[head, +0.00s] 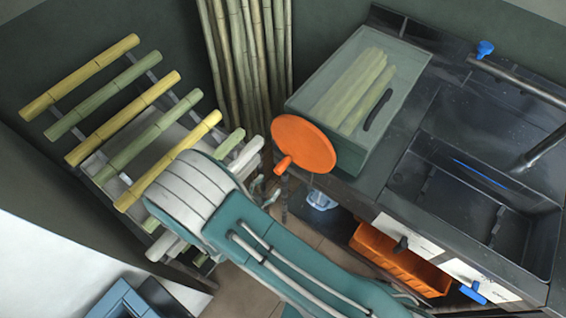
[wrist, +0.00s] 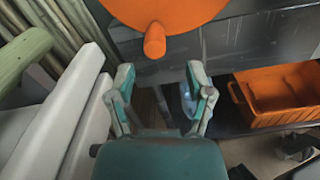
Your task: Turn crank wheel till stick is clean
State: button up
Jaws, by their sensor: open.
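The crank wheel is an orange disc (head: 305,143) with an orange peg handle (head: 283,165), in front of the glass-like bin. In the wrist view the disc (wrist: 165,10) is cut off at the top, and its handle (wrist: 155,42) points toward me. My gripper (wrist: 160,72) is open and empty, with its fingers below the handle and apart from it. In the head view my arm partly hides the gripper. A green stick (head: 229,144) lies by the pale press part (head: 246,155). The stick (wrist: 24,55) also shows at the left of the wrist view.
A rack at left holds several yellow and green canes (head: 150,140). A clear bin (head: 340,110) with canes stands on the dark counter beside a sink (head: 470,210). An orange crate (head: 395,262) sits below. Tall canes (head: 250,60) lean at the back.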

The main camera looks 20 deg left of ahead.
aim_at(281, 166)
jog(key=x, duration=0.4)
jog(key=a+x, duration=0.1)
jog(key=x, duration=0.1)
jog(key=shift+w+f, duration=0.2)
jog(key=shift+w, duration=0.35)
jog(key=shift+w+d, duration=0.2)
jog(key=shift+w, duration=0.1)
jog(key=shift+w+d+r, duration=0.1)
jog(key=shift+d, duration=0.25)
jog(key=shift+a, duration=0.2)
grip_shut()
